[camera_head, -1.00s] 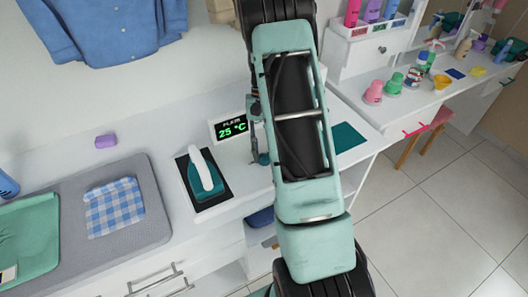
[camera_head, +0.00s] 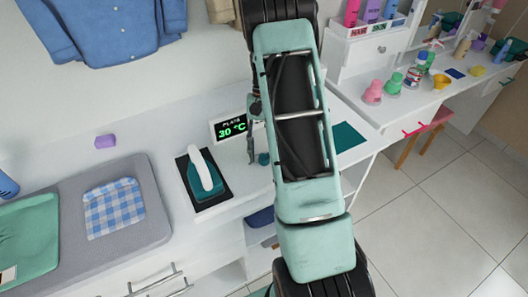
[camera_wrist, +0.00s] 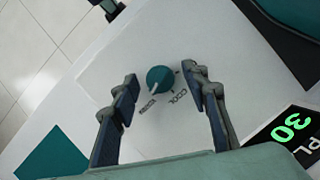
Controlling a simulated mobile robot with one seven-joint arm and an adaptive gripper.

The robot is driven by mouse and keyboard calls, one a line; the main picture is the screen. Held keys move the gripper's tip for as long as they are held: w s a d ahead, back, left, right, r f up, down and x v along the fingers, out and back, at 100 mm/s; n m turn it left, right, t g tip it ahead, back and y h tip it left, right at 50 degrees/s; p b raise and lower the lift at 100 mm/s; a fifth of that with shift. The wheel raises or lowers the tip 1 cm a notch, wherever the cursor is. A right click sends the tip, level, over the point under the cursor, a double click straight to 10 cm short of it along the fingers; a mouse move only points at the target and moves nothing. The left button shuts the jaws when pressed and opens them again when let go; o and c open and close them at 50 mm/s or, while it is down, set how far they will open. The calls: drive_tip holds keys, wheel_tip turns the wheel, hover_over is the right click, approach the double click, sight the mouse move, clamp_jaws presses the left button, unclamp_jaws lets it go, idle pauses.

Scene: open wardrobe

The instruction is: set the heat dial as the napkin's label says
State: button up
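The teal heat dial (camera_wrist: 160,79) sits on a white surface in the wrist view, with a light pointer mark at its lower left and small lettering beside it. My gripper (camera_wrist: 164,84) is open, its two fingers on either side of the dial with a visible gap to it. The dial's display (camera_head: 232,127) reads 30 °C; it also shows in the wrist view (camera_wrist: 290,128). A blue checked napkin (camera_head: 115,207) lies on the grey ironing mat; no readable label shows on it. In the head view my arm hides most of the dial area.
A teal iron with a white handle (camera_head: 205,178) stands on a dark pad left of my arm. A green cloth (camera_head: 28,240) lies on the grey mat (camera_head: 152,225). A purple block (camera_head: 105,141) is behind the mat. A teal square (camera_head: 347,137) lies right of my arm.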

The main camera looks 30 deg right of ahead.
drive_tip(key=v, duration=1.2)
idle(0.3)
